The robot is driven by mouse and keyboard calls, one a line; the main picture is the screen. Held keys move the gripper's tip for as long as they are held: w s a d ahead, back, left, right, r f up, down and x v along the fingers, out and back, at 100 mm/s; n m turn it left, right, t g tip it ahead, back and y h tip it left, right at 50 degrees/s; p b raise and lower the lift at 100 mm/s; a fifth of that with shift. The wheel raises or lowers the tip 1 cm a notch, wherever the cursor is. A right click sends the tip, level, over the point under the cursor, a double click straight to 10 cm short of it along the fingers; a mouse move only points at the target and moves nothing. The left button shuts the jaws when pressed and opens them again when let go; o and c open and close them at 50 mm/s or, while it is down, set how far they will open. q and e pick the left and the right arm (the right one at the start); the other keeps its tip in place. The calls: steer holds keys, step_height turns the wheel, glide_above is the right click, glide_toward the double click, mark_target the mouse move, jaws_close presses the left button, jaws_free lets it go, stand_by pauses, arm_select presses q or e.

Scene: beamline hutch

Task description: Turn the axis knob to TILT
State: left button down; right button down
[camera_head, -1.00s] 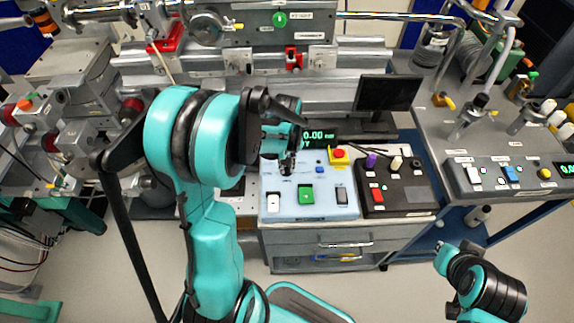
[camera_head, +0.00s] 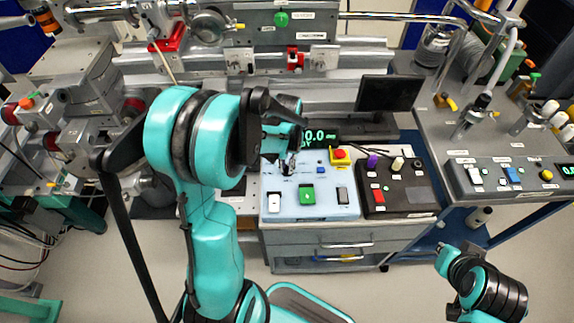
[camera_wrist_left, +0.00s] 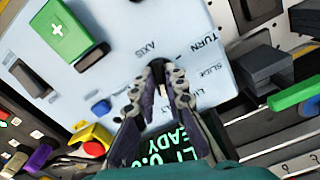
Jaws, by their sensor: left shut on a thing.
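The light-blue control panel (camera_head: 325,208) stands on the grey cabinet at the centre. My left gripper (camera_head: 287,166) points down at its back left part. In the left wrist view its fingertips (camera_wrist_left: 158,75) are shut on the dark axis knob (camera_wrist_left: 157,66), which they mostly cover. Labels AXIS, TURN, SLIDE and LIFT surround the knob; another beside the fingers is partly hidden, and I cannot read the pointer. The green display (camera_wrist_left: 160,152), partly behind the fingers, ends in "LT 0.0" and "READY"; in the head view it reads "0.0 deg".
The panel also carries a green button (camera_head: 307,194), white and dark rocker switches, a small blue button (camera_head: 320,169) and a red stop button on yellow (camera_head: 340,155). A black box (camera_head: 402,195) adjoins on the right. A monitor (camera_head: 388,94) stands behind.

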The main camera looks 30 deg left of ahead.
mark_target(287, 169)
arm_select(q)
steer(key=c, duration=1.6)
jaws_free()
steer(key=shift+o, duration=0.2)
steer(key=shift+r, duration=0.1)
step_height(287, 169, up, 12)
steer(key=s+d+r+m+t, duration=0.1)
steer(key=s+d+m+t, duration=0.1)
steer(key=s+d+t, duration=0.5)
steer(key=s+d, duration=0.3)
steer(key=shift+s+d+r, duration=0.25)
steer(key=shift+s, duration=0.1)
